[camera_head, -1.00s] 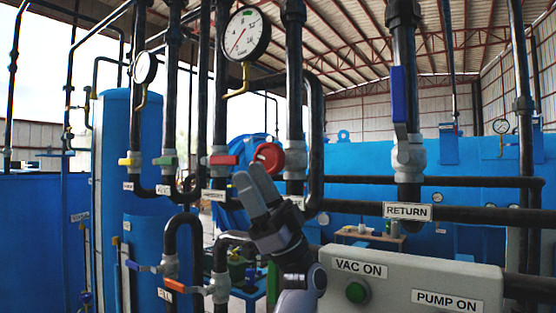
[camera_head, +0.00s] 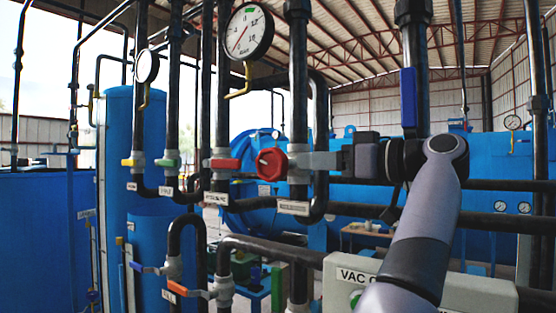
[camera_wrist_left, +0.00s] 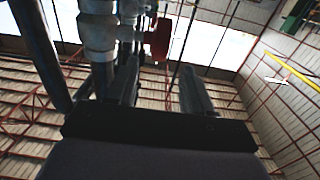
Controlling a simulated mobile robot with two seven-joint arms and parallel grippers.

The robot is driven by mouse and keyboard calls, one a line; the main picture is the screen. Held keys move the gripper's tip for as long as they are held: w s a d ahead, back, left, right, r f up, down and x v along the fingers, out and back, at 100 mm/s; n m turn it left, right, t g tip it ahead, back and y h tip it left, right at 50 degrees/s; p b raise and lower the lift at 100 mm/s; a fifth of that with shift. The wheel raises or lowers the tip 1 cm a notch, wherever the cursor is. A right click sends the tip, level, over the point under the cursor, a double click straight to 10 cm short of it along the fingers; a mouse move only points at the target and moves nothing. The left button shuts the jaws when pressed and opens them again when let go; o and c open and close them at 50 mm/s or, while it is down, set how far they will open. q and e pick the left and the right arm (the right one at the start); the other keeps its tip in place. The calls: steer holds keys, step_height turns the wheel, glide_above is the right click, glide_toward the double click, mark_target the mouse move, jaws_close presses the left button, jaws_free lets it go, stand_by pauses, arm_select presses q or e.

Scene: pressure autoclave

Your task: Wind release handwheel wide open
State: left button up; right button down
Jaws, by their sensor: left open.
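The red release handwheel (camera_head: 270,163) sits on a grey valve on a vertical black pipe, left of centre in the head view. My left gripper (camera_head: 312,160) points left towards it from the right, at about the same height. Its fingers end by the grey valve body, just right of the wheel. In the left wrist view the two fingers (camera_wrist_left: 160,85) are spread, with nothing held between them. A red part, apparently the handwheel (camera_wrist_left: 157,38), shows beyond them, beside the grey valve fitting (camera_wrist_left: 97,32). Contact cannot be told. My right gripper is out of view.
Vertical black pipes stand around the wheel. A red lever (camera_head: 222,164) is close on its left, a blue lever (camera_head: 408,97) up right. A gauge (camera_head: 248,32) hangs above. The VAC ON panel (camera_head: 450,290) is below, partly behind my arm.

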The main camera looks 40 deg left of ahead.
mark_target(272, 161)
arm_select(q)
steer(key=a, duration=0.3)
steer(key=s+a, duration=0.1)
steer(key=a, duration=0.7)
steer(key=shift+s+p, duration=0.15)
steer(key=shift+p, duration=0.25)
jaws_close()
